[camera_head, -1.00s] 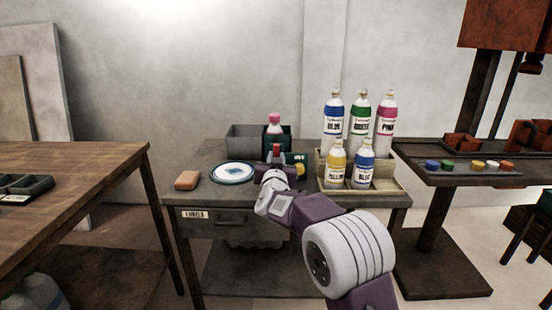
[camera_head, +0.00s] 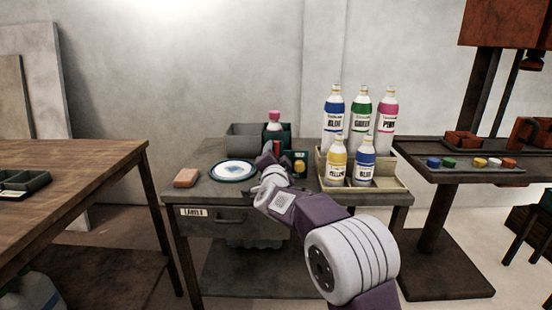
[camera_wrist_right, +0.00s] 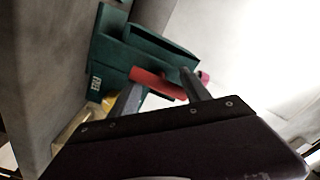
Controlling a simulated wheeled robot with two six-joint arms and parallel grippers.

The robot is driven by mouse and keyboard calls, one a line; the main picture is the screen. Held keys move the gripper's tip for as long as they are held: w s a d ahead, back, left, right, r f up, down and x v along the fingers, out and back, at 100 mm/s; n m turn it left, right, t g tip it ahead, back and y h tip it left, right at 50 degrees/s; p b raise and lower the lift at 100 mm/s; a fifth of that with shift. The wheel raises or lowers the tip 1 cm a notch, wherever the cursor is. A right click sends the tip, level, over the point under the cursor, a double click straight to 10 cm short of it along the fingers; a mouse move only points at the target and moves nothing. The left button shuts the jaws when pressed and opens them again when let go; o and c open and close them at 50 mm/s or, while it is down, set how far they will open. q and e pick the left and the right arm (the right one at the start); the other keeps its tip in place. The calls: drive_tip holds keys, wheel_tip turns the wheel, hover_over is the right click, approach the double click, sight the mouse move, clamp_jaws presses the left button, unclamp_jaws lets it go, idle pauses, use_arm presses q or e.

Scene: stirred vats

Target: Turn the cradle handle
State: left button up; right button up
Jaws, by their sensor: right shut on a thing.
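The dark green cradle (camera_head: 285,133) stands at the back of the small grey table, with a pink-capped bottle (camera_head: 274,118) in it. In the right wrist view the cradle (camera_wrist_right: 142,58) appears tilted, with its red handle (camera_wrist_right: 158,84) between the two grey fingers. My right gripper (camera_head: 269,154) is at the cradle's front, and it also shows in the right wrist view (camera_wrist_right: 163,92), shut on the red handle. In the head view the gripper hides most of the handle. My left gripper is in neither view.
A white plate (camera_head: 233,170) and an orange-brown block (camera_head: 186,178) lie left of my arm. A beige crate (camera_head: 392,184) with several labelled bottles stands close on the right. A grey bin (camera_head: 243,136) is behind. A wooden table (camera_head: 75,185) is at left.

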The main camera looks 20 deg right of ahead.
drive_tip(key=shift+o, duration=0.9)
drive_tip(key=shift+m, duration=0.7)
drive_tip(key=shift+f, duration=0.1)
drive_tip(key=o, duration=1.2)
drive_tip(key=shift+o, duration=0.2)
drive_tip(key=p+v, duration=0.1)
drive_tip(key=v, duration=0.8)
drive_tip(key=shift+p, duration=0.3)
